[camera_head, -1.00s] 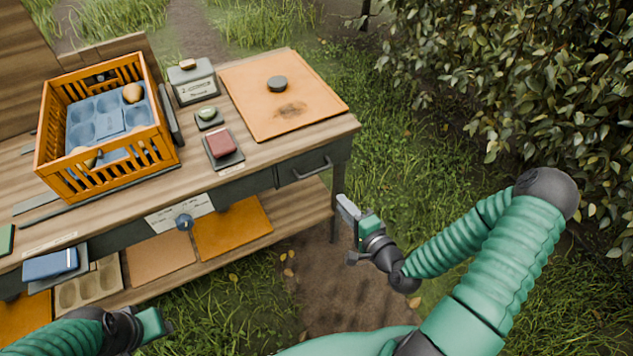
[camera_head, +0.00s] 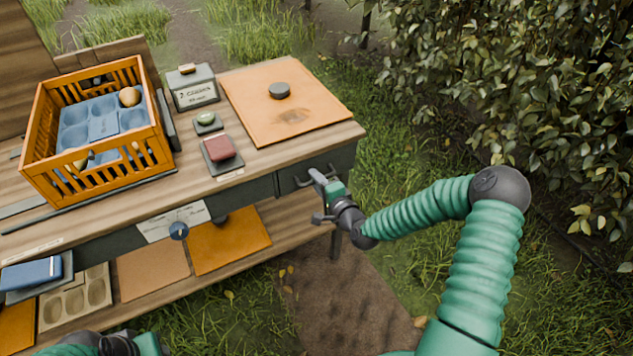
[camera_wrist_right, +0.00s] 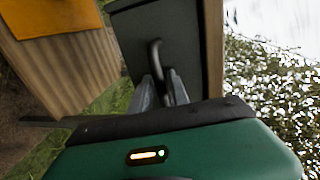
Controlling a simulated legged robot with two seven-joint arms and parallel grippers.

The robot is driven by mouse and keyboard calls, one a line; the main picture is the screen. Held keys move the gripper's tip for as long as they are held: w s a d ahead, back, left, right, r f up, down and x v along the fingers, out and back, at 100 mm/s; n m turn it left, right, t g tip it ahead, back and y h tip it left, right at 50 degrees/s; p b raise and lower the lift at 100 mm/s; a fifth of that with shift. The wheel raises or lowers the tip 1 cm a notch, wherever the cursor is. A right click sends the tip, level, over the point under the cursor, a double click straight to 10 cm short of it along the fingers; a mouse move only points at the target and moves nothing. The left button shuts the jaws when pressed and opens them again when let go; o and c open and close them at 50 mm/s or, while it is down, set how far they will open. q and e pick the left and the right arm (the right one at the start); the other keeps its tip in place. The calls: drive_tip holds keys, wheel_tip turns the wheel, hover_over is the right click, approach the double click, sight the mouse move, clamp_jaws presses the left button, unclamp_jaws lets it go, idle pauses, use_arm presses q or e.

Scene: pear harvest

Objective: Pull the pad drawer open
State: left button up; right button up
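The pad drawer (camera_head: 284,188) is a dark grey-green front under the bench's right end, and it looks shut. Its dark bar handle (camera_head: 301,178) is partly hidden by my right gripper (camera_head: 321,197), whose fingers are apart. In the right wrist view the curved handle (camera_wrist_right: 155,58) reaches down between the two grey fingertips (camera_wrist_right: 162,92), with the drawer front (camera_wrist_right: 135,35) behind. I cannot tell whether the fingers touch the handle. My left gripper (camera_head: 150,344) is cut off at the bottom left, away from the drawer, and its fingers do not show clearly.
On the bench stand an orange crate (camera_head: 32,150) with blue trays and pears, a grey box (camera_head: 193,90), a red pad (camera_head: 219,148) and an orange board (camera_head: 305,115). A lower shelf (camera_head: 285,232) runs beneath. Grass and a leafy hedge lie right.

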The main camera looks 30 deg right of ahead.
drive_tip(key=shift+d, duration=0.1)
clamp_jaws()
drive_tip(key=shift+s, duration=0.1)
drive_tip(key=shift+f, duration=0.15)
idle(1.1)
